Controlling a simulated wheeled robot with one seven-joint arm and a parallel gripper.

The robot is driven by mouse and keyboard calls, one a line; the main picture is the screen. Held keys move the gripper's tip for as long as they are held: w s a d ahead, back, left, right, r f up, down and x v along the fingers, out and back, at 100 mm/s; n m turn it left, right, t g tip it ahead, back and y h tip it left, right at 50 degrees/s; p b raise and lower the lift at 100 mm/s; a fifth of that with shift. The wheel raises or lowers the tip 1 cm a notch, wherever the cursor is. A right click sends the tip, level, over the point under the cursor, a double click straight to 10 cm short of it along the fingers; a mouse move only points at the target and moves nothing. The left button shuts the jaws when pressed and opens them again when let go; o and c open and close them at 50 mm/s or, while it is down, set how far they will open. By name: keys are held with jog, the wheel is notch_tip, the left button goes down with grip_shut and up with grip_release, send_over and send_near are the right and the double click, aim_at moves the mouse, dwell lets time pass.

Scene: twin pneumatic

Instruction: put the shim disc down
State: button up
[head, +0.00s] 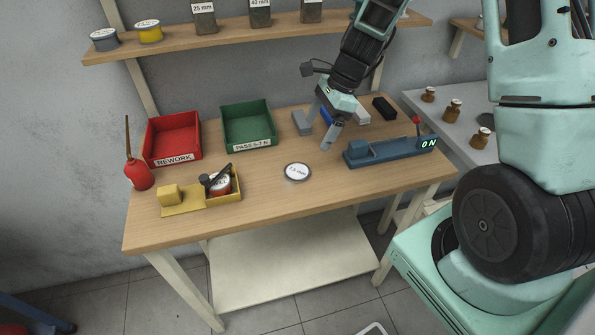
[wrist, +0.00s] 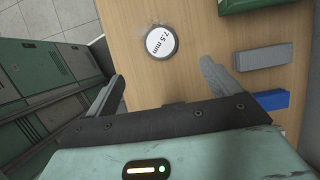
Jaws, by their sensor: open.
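The shim disc (head: 297,172) lies flat on the wooden workbench (head: 270,205), right of the yellow tray and in front of the green bin. In the wrist view the shim disc (wrist: 161,42) shows a white face marked 7.5 mm and a dark rim. My gripper (head: 321,128) is open above the bench, behind and to the right of the disc. In the wrist view my gripper (wrist: 165,80) has its fingers wide apart with nothing between them. The disc lies beyond the fingertips, apart from them.
A red REWORK bin (head: 172,157) and green PASS bin (head: 247,144) stand at the back left. A blue tester reading 0 N (head: 385,153) is to the right. A grey block (wrist: 264,57) and blue block (wrist: 266,101) lie near my gripper. The bench front is clear.

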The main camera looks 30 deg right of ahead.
send_near(298, 171)
jog(key=shift+p+x, duration=0.3)
jog(key=shift+x, duration=0.6)
jog(key=shift+p+x, duration=0.7)
jog(key=shift+x, duration=2.05)
jog(key=c, duration=1.2)
jog(key=shift+r, duration=0.15)
